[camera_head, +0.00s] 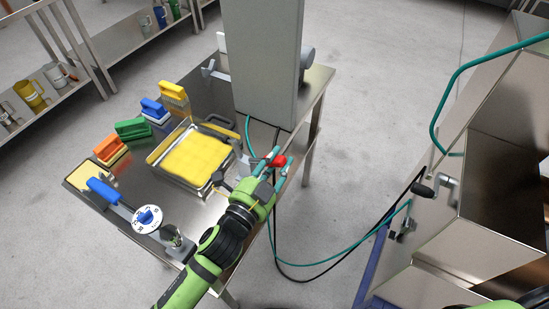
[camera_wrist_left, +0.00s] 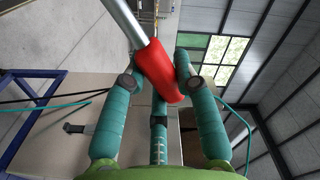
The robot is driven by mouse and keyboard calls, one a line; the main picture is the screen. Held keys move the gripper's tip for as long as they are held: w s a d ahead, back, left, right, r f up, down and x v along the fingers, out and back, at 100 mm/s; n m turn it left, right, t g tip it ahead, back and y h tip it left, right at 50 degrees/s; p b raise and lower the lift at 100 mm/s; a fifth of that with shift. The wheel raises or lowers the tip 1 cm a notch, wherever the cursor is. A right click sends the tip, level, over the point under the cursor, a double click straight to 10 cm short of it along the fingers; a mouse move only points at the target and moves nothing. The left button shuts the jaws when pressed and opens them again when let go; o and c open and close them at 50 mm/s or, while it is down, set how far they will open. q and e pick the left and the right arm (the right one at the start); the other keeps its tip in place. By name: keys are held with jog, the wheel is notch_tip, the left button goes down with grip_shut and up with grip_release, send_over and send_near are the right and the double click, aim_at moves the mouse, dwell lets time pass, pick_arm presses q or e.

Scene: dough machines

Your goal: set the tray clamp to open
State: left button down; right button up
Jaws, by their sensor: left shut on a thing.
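The tray clamp's red handle (camera_head: 279,161) sits beside the right edge of the steel tray (camera_head: 169,178), which holds a yellow slab (camera_head: 196,157). The handle also shows in the left wrist view (camera_wrist_left: 160,76), tilted, on a bare metal rod (camera_wrist_left: 122,20). My left gripper (camera_head: 265,160) is shut on this red handle. In the wrist view its teal fingers (camera_wrist_left: 155,82) lie on both sides of the handle. The base of the clamp is partly hidden by the gripper, so its exact setting is hard to tell. My right gripper is not in view.
A tall grey machine column (camera_head: 262,65) stands behind the clamp. Orange (camera_head: 108,148), green (camera_head: 132,128), blue (camera_head: 154,109) and yellow (camera_head: 174,92) handled tools line the table's back left. A numbered dial (camera_head: 147,218) is at the front. Another steel machine (camera_head: 480,200) stands right, across open floor.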

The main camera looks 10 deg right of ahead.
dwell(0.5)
pick_arm(q)
jog(key=c, duration=0.9)
grip_release()
jog(key=shift+c, duration=0.2)
jog(key=shift+f, duration=0.1)
jog(key=v, duration=1.2)
jog(key=shift+d, duration=0.1)
